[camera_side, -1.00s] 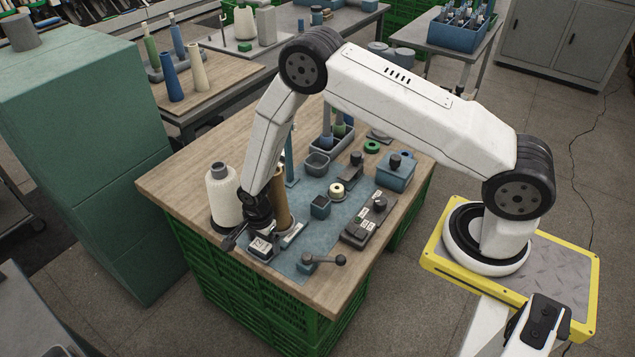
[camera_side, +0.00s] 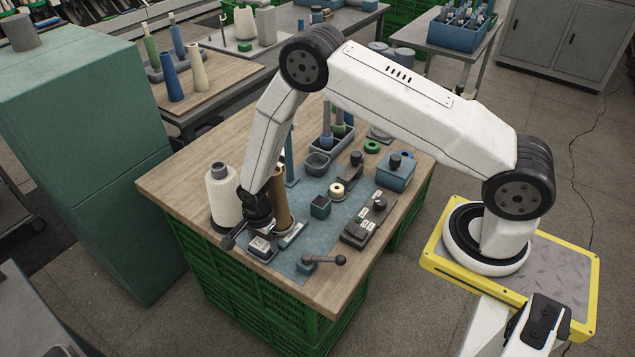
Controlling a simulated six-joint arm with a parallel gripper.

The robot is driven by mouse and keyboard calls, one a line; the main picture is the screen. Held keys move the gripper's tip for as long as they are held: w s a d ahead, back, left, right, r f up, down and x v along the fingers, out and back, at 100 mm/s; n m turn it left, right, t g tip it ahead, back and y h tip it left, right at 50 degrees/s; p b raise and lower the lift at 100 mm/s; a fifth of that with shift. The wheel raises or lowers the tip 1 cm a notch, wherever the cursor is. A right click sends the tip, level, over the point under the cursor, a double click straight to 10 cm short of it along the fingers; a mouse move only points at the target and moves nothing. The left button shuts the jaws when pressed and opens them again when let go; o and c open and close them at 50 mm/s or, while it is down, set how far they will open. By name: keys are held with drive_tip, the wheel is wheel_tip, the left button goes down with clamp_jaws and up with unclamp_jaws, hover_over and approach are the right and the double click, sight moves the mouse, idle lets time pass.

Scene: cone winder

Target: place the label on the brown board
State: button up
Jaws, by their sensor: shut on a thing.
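My gripper (camera_side: 257,234) points down at the near left of the workbench, between the white yarn cone and the brown tube. It is shut on a small white label (camera_side: 262,245) with dark print. The label is low over the near edge of the blue-grey mat, at a dark block; whether it touches that block I cannot tell. No clearly brown board shows. A dark grey-brown board (camera_side: 356,235) with several small white labels lies to the right on the mat. The fingertips are small and partly hidden by the wrist.
A white yarn cone (camera_side: 223,199) stands close left of my gripper, and a brown tube (camera_side: 282,208) close right. A lever handle (camera_side: 325,260) lies near the front edge.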

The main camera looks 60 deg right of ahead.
drive_tip(key=shift+r, duration=0.55)
drive_tip(key=s+d+r, duration=0.1)
drive_tip(key=s+r, duration=1)
drive_tip(key=s, duration=0.3)
drive_tip(key=shift+d+r, duration=0.25)
drive_tip(key=shift+d, duration=0.1)
drive_tip(key=shift+r, duration=0.15)
wheel_tip(320, 180, up, 11)
drive_tip(key=w+d+m, duration=0.6)
drive_tip(key=w+m, duration=0.1)
drive_tip(key=w, duration=0.3)
drive_tip(key=w+d+m, duration=0.7)
drive_tip(key=d, duration=0.1)
wheel_tip(320, 180, down, 12)
drive_tip(key=shift+d+r, duration=0.15)
drive_tip(key=shift+r, duration=0.1)
